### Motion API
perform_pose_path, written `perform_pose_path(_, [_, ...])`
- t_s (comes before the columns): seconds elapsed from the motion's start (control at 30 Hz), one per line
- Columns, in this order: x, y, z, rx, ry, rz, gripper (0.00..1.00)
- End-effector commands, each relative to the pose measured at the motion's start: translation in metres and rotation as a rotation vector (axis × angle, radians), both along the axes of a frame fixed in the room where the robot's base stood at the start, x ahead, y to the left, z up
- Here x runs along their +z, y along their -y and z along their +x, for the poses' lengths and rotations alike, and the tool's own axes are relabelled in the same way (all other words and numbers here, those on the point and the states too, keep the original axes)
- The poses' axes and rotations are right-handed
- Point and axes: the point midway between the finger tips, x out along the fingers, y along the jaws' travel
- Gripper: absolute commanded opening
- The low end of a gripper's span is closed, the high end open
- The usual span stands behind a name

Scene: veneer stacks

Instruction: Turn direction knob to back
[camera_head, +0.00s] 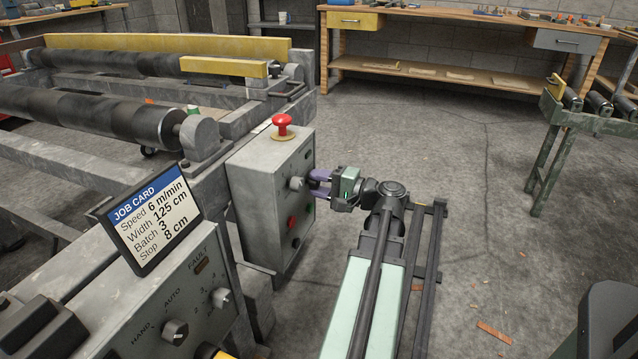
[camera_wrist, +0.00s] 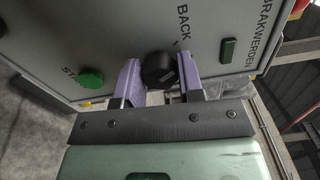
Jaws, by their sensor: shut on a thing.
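The direction knob (camera_wrist: 158,70) is a round dark knob on a grey control panel. In the wrist view it sits between the two purple fingers of my gripper (camera_wrist: 162,80), which is shut on it. The word BACK (camera_wrist: 183,22) is printed on the panel beside the knob, with a short tick mark near it. I cannot tell clearly which way the knob points. In the head view my gripper (camera_head: 318,184) reaches the right face of the grey control box (camera_head: 262,180), at the knob (camera_head: 297,183).
In the head view a red mushroom button (camera_head: 283,121) tops the box and a red button (camera_head: 291,223) sits below the knob. A job card (camera_head: 150,216) stands at the left.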

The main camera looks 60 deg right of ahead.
Motion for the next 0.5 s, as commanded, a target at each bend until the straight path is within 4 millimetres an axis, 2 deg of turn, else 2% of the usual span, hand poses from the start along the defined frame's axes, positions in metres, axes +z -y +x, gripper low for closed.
perform_pose_path(0.5, [-0.0004, -0.0002, -0.0003, 0.000, 0.024, -0.102, 0.12])
